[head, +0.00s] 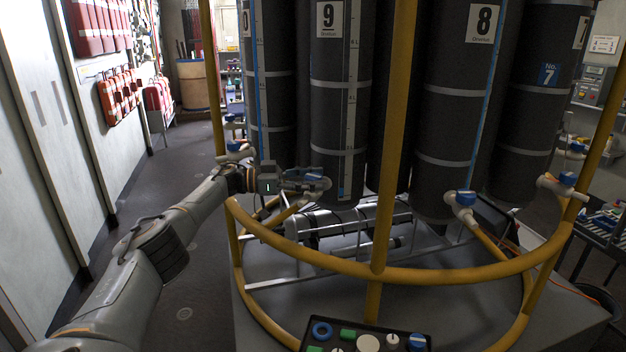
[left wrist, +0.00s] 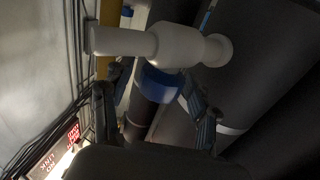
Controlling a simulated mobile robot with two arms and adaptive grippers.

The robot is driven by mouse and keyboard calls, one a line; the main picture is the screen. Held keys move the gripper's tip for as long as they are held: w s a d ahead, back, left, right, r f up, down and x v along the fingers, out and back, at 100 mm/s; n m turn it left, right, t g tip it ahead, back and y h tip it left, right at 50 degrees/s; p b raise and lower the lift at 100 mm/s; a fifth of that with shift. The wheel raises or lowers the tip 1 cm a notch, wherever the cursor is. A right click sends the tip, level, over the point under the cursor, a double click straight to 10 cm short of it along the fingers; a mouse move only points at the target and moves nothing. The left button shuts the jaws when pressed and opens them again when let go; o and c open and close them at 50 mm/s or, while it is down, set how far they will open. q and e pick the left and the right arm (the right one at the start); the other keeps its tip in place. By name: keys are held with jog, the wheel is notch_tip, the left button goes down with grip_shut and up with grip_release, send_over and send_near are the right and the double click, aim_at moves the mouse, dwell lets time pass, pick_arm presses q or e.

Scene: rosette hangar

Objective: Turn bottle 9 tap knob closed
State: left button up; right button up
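The bottle 9 tap is a pale valve body with a blue knob (head: 314,176), below the dark bottle marked 9 (head: 327,90), at the yellow rail. My left gripper (head: 302,180) reaches it from the left, its fingers at the knob. In the left wrist view the pale tap body (left wrist: 165,46) lies across the top, with the blue knob (left wrist: 160,84) below it. The fingers of my left gripper (left wrist: 155,105) stand apart on either side of the knob. A gap shows on the left; the right finger is very close, contact unclear. My right gripper is out of view.
Yellow rails (head: 340,268) ring the bottles, with an upright post (head: 393,130) right of the gripper. Other blue-knobbed taps sit at bottle 8 (head: 465,198) and farther right (head: 567,179). A control box (head: 368,341) is at the front. Floor at left is clear.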

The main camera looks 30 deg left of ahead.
pick_arm(q)
jog(key=v, duration=1.2)
jog(key=shift+s, duration=0.1)
dwell(0.6)
